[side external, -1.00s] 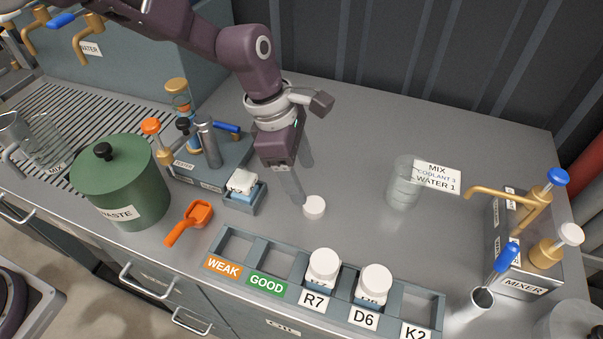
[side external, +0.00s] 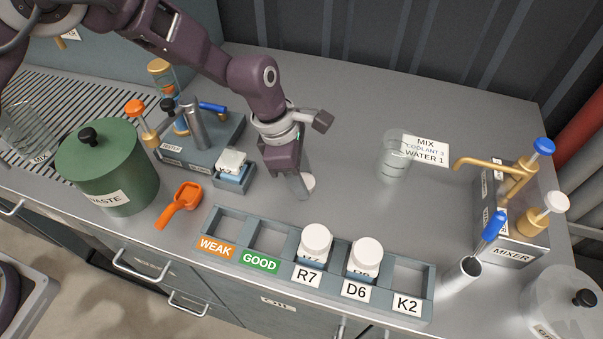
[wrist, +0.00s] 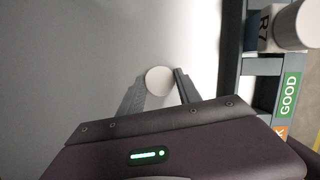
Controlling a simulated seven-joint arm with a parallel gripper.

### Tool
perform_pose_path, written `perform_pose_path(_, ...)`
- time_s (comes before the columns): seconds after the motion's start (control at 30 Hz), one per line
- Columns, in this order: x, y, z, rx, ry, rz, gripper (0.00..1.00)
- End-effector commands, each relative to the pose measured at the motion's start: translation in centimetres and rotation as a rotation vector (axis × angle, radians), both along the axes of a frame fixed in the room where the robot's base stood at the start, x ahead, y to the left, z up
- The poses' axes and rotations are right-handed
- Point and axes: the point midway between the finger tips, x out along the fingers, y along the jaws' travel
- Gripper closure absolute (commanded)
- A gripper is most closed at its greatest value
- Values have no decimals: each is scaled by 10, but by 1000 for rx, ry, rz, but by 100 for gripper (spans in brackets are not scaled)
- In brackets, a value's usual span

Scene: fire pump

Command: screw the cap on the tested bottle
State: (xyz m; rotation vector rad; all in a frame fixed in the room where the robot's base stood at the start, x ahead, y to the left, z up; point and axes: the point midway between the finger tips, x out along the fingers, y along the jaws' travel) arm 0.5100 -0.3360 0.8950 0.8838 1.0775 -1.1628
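A loose white cap (side external: 309,182) lies on the grey bench, partly hidden by my gripper (side external: 304,190). In the wrist view the cap (wrist: 160,81) shows between the two fingertips of my gripper (wrist: 161,84), with a finger on each side. The fingers are apart; I see no clear grip on the cap. A small bottle (side external: 231,162) with a white top and a blue band stands in the holder at the front right of the tester (side external: 185,150), left of my gripper. Its neck is too small to make out.
A rack (side external: 270,222) runs along the front edge, holding capped bottles at R7 (side external: 315,243) and D6 (side external: 365,258); its WEAK, GOOD and K2 slots are empty. A clear beaker (side external: 393,158) and mixer (side external: 515,215) stand right.

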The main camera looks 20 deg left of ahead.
Motion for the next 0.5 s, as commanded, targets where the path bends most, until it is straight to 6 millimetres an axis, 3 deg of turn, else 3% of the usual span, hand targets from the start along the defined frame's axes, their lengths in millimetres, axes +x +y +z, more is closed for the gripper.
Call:
perform_pose_path(0.07, 0, 0, 0, 0, 0, 0, 92)
perform_pose_path(0.1, 0, 0, 0, 0, 0, 0, 62)
perform_pose_path(0.27, 0, 0, 0, 0, 0, 0, 93)
perform_pose_path(0.5, 0, -1, 15, 0, -3, -1, 96)
